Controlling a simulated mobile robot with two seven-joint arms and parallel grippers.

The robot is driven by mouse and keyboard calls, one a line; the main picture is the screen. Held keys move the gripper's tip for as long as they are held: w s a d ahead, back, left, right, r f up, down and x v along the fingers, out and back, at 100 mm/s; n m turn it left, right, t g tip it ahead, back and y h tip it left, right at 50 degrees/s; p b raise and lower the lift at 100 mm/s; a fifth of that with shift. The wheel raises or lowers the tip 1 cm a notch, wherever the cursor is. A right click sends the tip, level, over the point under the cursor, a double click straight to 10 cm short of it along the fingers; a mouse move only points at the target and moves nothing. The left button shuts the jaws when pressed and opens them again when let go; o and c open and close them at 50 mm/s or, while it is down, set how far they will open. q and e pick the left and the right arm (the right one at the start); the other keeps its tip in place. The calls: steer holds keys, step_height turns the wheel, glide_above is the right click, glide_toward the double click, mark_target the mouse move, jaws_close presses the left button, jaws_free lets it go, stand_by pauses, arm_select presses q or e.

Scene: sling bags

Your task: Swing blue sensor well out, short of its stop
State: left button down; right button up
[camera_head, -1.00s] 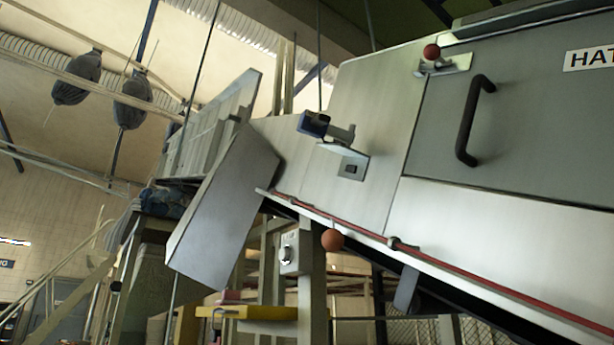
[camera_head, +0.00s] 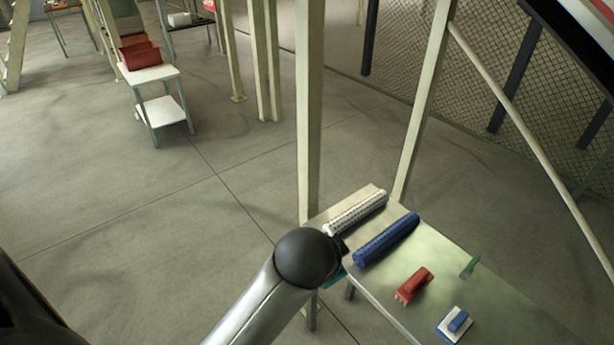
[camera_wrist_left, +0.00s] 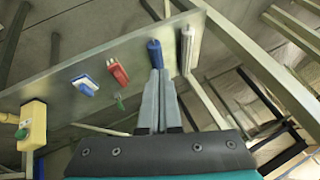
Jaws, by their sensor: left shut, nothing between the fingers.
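The blue sensor shows in neither current view. My left gripper (camera_wrist_left: 158,78) is shut and empty in the left wrist view. Its fingertips overlap the lower end of a blue roll (camera_wrist_left: 154,48) in the picture; I cannot tell whether they touch. In the head view my left arm comes up from the bottom, and its black rounded joint hides most of the gripper beside the metal bench (camera_head: 376,292). My right gripper is not in view.
The bench carries a white roll (camera_head: 356,212), the blue roll (camera_head: 386,239), a red brush (camera_head: 414,285), a blue-and-white brush (camera_head: 455,324) and a green-handled tool (camera_head: 469,267). Pale posts (camera_head: 309,120) rise behind it. Open floor (camera_head: 130,230) lies left.

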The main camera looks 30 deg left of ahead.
arm_select(q)
steer(key=w+r+m+t+y, duration=0.25)
steer(key=w+r, duration=0.25)
steer(key=r, duration=0.7)
steer(key=w+r+m+t+y, duration=0.1)
steer(key=w+r+m+t, duration=0.3)
steer(key=r, duration=0.8)
steer(key=w+r+t+y, duration=0.1)
steer(key=w+r, duration=0.5)
steer(key=r, duration=0.6)
steer(key=s+r+t+y, duration=0.1)
steer(key=s+r+y, duration=0.15)
steer(key=r, duration=0.85)
steer(key=s+r+t+y, duration=0.2)
steer(key=r+y, duration=0.1)
steer(key=r, duration=0.7)
steer(key=s+r+n+g+y, duration=0.15)
steer(key=s+r+y, duration=0.45)
steer(key=s+r, duration=0.6)
steer(key=d+r+p+x, duration=0.1)
steer(key=p+x, duration=0.6)
steer(key=x, duration=0.9)
steer(key=shift+w+a+r+p, duration=0.15)
steer(key=shift+a+r+p, duration=0.15)
steer(key=shift+r, duration=0.15)
